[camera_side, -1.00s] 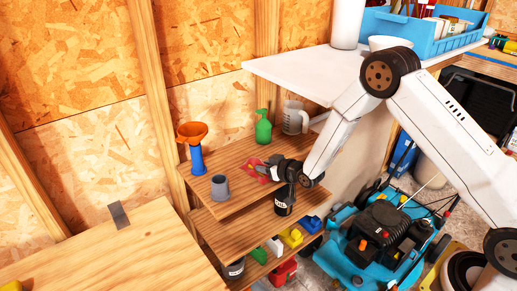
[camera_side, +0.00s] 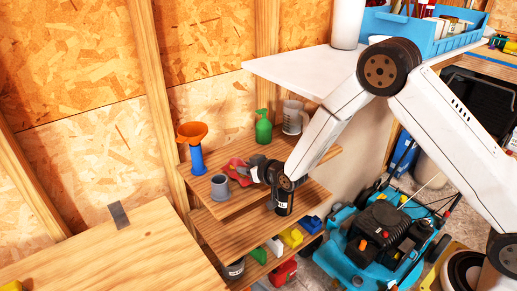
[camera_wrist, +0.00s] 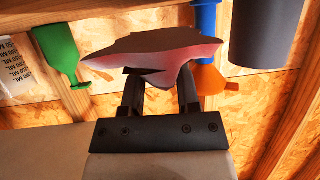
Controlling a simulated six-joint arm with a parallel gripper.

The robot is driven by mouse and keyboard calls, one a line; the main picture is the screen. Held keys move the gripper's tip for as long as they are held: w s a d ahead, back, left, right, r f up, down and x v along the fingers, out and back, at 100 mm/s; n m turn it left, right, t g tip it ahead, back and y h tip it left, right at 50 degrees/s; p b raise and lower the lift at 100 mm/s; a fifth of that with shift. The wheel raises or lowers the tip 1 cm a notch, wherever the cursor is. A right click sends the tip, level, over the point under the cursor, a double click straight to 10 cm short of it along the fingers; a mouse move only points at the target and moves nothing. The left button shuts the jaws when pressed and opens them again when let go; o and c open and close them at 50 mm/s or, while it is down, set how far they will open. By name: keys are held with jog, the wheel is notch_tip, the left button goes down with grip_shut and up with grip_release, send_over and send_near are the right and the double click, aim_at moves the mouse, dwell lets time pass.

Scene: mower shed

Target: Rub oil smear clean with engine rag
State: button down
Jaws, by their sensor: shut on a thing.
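The red engine rag (camera_side: 238,168) is just above or on the top wooden shelf; I cannot tell if it touches the board. My gripper (camera_side: 252,172) is shut on it from the right. In the wrist view the rag (camera_wrist: 165,52) spreads beyond the fingertips, dark on its upper part and pink below, and my gripper (camera_wrist: 160,88) pinches its middle. I see no oil smear; the rag or my arm may be covering it.
The grey cup (camera_side: 220,187) stands close left of the rag. The orange funnel (camera_side: 193,132) on a blue bottle, green spray bottle (camera_side: 263,128) and clear jug (camera_side: 293,117) stand behind. A dark can (camera_side: 284,202) is below my wrist. The shelf's left front is clear.

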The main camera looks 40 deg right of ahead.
jog(key=shift+r, duration=2.65)
